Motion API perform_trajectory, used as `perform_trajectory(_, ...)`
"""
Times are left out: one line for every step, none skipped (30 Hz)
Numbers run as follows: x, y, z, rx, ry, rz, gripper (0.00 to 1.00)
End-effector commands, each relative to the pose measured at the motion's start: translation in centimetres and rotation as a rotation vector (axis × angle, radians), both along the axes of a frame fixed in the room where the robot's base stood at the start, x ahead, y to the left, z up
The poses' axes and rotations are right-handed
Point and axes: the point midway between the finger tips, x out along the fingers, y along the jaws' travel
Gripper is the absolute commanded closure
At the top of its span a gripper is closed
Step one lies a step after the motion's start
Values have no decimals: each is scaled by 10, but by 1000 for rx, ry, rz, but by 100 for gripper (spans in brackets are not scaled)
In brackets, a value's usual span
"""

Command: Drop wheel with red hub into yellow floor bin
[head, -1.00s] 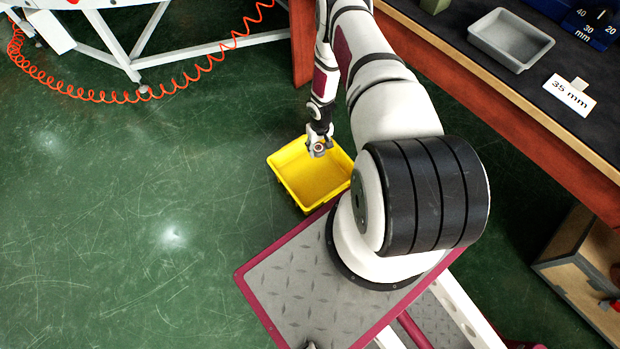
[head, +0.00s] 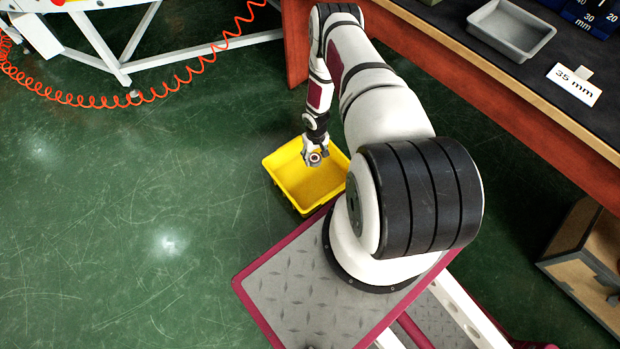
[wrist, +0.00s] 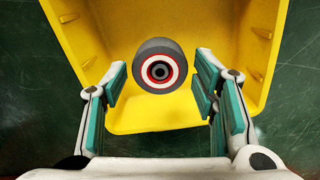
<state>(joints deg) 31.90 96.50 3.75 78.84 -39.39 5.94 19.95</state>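The wheel (wrist: 159,70) is grey with a red ring and a white ring around its dark centre. In the wrist view it shows just beyond my gripper (wrist: 160,88), between the fingertips, with a gap on both sides. My gripper is open. The yellow floor bin (wrist: 140,113) lies behind the wheel in that view. I cannot tell how high the wheel is above the bin floor. In the head view my gripper (head: 315,154) is over the yellow floor bin (head: 283,186), where the wheel is hard to make out.
Green floor (head: 120,220) is clear to the left of the bin. A workbench (head: 500,85) with a grey tray (head: 510,32) and a 35 mm sign (head: 574,84) stands at the right. A white frame (head: 160,62) with an orange coiled hose (head: 130,103) is at the back left.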

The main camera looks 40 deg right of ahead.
Motion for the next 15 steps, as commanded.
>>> perform_trajectory(0,0,0,0,0,0,30)
perform_trajectory(0,0,0,0,0,0,30)
perform_trajectory(0,0,0,0,0,0,30)
perform_trajectory(0,0,0,0,0,0,30)
perform_trajectory(0,0,0,0,0,0,30)
perform_trajectory(0,0,0,0,0,0,30)
perform_trajectory(0,0,0,0,0,0,30)
perform_trajectory(0,0,0,0,0,0,30)
perform_trajectory(0,0,0,0,0,0,30)
perform_trajectory(0,0,0,0,0,0,30)
perform_trajectory(0,0,1,0,0,0,30)
perform_trajectory(0,0,2,0,0,0,30)
perform_trajectory(1,0,4,0,-1,0,30)
perform_trajectory(1,0,6,0,-1,1,30)
perform_trajectory(1,0,10,0,0,1,30)
